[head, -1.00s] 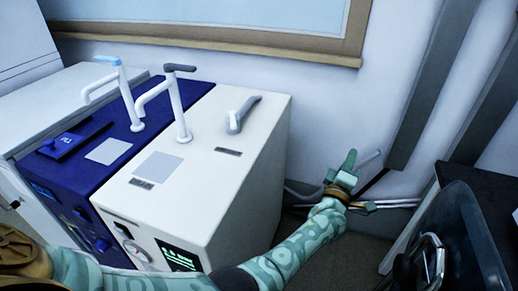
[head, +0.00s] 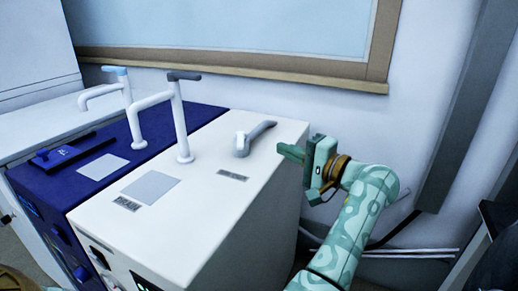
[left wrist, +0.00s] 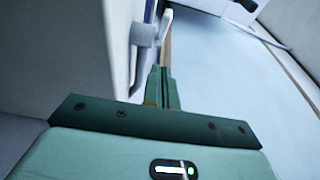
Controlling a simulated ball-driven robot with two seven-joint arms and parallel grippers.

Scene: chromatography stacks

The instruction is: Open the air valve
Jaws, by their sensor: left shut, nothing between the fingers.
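A grey lever handle (head: 252,138) stands on the top of a white cabinet (head: 215,205), near its right edge. It is the nearest valve-like part to my gripper; no label for the air valve is readable. My left gripper (head: 284,151) is shut and empty, to the right of the lever with a small gap, its fingertips pointing left toward it. In the left wrist view the closed fingers (left wrist: 161,82) point up at a pale grey knob-like part (left wrist: 145,34), which appears to be the same lever. My right gripper is not in view.
A white bent pipe with a grey top handle (head: 182,115) stands on the cabinet, left of the lever. A blue cabinet (head: 45,185) beside it has another white pipe with a light-blue handle (head: 116,71). The wall and wooden frame (head: 290,72) lie behind. Cables run low at right.

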